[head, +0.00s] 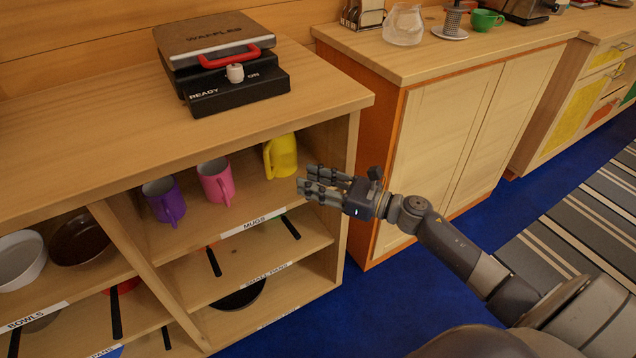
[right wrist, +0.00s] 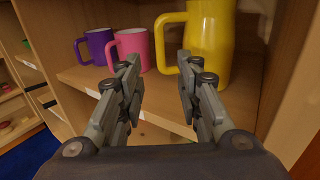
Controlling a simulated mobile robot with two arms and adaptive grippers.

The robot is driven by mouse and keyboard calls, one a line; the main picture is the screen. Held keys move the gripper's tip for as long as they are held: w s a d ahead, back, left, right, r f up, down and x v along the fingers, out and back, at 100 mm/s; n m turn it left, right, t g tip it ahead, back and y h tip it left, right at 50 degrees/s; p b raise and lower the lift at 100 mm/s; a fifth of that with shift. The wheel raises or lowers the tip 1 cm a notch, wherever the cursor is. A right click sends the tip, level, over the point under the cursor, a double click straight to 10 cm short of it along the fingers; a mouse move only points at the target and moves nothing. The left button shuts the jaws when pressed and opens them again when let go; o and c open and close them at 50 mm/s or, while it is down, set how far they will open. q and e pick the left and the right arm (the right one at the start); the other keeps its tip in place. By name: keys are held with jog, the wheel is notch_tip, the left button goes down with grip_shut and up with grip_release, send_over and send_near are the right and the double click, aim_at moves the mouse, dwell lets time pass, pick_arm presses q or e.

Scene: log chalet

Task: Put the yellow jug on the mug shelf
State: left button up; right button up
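The yellow jug (head: 281,156) stands upright on the mug shelf (head: 230,222), at its right end beside a pink mug (head: 216,181) and a purple mug (head: 164,200). The jug also shows in the right wrist view (right wrist: 211,40), with its handle to the left. My right gripper (head: 303,188) is just in front of the shelf, near the jug. In the right wrist view its fingers (right wrist: 158,85) are spread with nothing between them, apart from the jug. My left gripper is not in view.
A waffle maker (head: 220,62) sits on the counter above. The shelf's right side wall (head: 343,150) is close to the jug. Bowls (head: 20,258) stand in the left compartment. A glass pitcher (head: 403,25) and a green mug (head: 486,20) are on the right counter.

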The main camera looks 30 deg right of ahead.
jog(key=s+d+f+m+g+h, duration=0.15)
jog(key=s+f+m+h, duration=0.35)
jog(key=f+m, duration=0.65)
jog(key=s+d+f+m+g+h, duration=0.1)
jog(key=s+d+f+m+h, duration=0.15)
jog(key=f+m+h, duration=0.95)
jog(key=s+a+f+m+g+y, duration=0.3)
jog(key=s+a+m, duration=0.3)
jog(key=s+m, duration=0.3)
jog(key=s+a+f+m+g+y, duration=0.3)
jog(key=s+a+m+g, duration=0.3)
jog(key=s, duration=0.6)
jog(key=f+m, duration=0.1)
jog(key=m, duration=0.1)
jog(key=shift+s+f+m+y, duration=0.3)
jog(key=shift+s+f+m, duration=0.05)
jog(key=shift+s, duration=0.05)
